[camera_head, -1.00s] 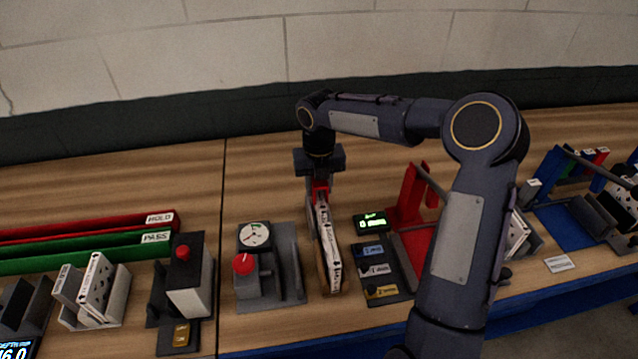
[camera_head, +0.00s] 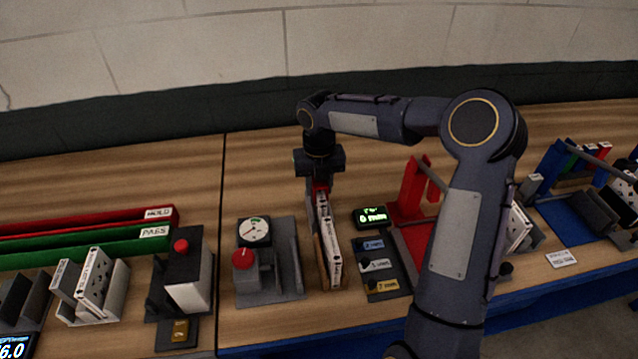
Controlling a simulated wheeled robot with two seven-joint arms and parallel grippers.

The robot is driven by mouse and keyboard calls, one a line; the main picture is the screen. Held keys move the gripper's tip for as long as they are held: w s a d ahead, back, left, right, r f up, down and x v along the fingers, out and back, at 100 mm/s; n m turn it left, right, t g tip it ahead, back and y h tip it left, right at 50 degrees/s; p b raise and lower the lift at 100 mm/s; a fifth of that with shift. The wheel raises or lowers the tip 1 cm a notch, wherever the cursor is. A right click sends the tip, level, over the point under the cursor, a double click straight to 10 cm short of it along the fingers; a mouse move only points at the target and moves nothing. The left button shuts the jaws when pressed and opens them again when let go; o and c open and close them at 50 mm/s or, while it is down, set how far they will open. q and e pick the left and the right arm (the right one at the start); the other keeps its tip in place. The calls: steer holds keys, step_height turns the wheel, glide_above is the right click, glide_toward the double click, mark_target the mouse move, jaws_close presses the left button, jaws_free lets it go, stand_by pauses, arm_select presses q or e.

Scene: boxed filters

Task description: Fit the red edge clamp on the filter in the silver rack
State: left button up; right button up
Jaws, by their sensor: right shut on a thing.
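My right gripper (camera_head: 320,188) points down at the middle of the bench and is shut on the red edge clamp (camera_head: 321,187), of which only a small red part shows between the fingers. The clamp is at the far top end of a long, narrow boxed filter (camera_head: 330,243) with a printed white edge and brown side, standing upright. I cannot tell whether the clamp is seated on its edge. A silver-grey rack (camera_head: 88,312) at the lower left holds white perforated pieces (camera_head: 95,278). My left gripper is out of view.
A grey fixture with a dial (camera_head: 254,231) and red knob stands left of the filter. A lit display (camera_head: 371,217), size-marked blocks (camera_head: 376,265) and a red stand (camera_head: 411,200) are on the right. Red and green trays (camera_head: 100,246) lie at left. The bench behind is clear.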

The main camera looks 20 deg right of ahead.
steer(key=shift+f+b, duration=0.45)
steer(key=shift+f, duration=0.5)
steer(key=o, duration=1.1)
step_height(320, 180, up, 8)
steer(key=shift+f+b, duration=0.1)
steer(key=shift+b, duration=0.3)
